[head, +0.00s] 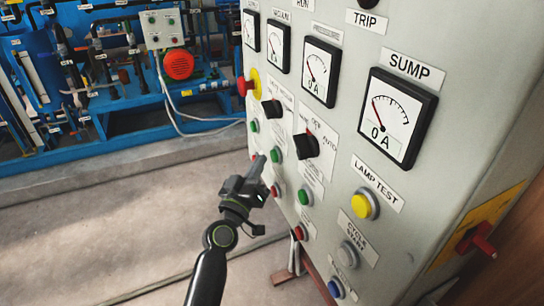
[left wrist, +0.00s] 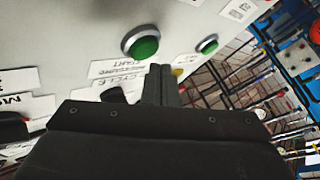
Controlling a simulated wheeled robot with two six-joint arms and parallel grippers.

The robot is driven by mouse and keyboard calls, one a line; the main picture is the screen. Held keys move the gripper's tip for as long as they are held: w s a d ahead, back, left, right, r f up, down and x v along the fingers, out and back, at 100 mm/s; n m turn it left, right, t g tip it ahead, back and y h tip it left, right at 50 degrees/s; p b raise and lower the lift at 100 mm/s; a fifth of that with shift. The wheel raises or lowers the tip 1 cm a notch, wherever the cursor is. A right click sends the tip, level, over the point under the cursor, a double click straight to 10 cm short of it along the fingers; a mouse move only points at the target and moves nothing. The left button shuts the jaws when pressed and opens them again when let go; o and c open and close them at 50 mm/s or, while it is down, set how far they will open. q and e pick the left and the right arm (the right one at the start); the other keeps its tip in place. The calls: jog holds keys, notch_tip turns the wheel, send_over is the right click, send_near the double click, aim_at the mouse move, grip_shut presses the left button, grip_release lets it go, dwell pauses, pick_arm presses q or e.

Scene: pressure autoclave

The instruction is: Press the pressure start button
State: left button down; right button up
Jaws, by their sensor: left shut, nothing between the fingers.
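A grey control panel (head: 425,185) carries columns of buttons under gauges. Under the pressure gauge (head: 320,72) and its black selector (head: 305,146) sit a green button (head: 303,196) and a red button (head: 299,232); their small labels are unreadable here. Another green button (head: 276,155) is in the column to the left. My left gripper (head: 259,165) is shut and empty, its tip close to the panel face, left of these green buttons. In the left wrist view, the shut fingers (left wrist: 161,82) point just below a large green button (left wrist: 142,42), apart from it in the picture.
A yellow lamp test button (head: 361,205), a grey cycle start button (head: 349,253) and a blue button (head: 336,289) are to the right. A red emergency stop (head: 243,86) sticks out at the upper left. Blue machinery (head: 110,80) stands behind, across open floor.

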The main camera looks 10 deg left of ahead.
pick_arm(q)
jog(key=s+a, duration=0.1)
jog(key=a, duration=0.1)
jog(key=s+a, duration=0.1)
jog(key=a, duration=0.1)
jog(key=shift+s, duration=0.4)
dwell(0.5)
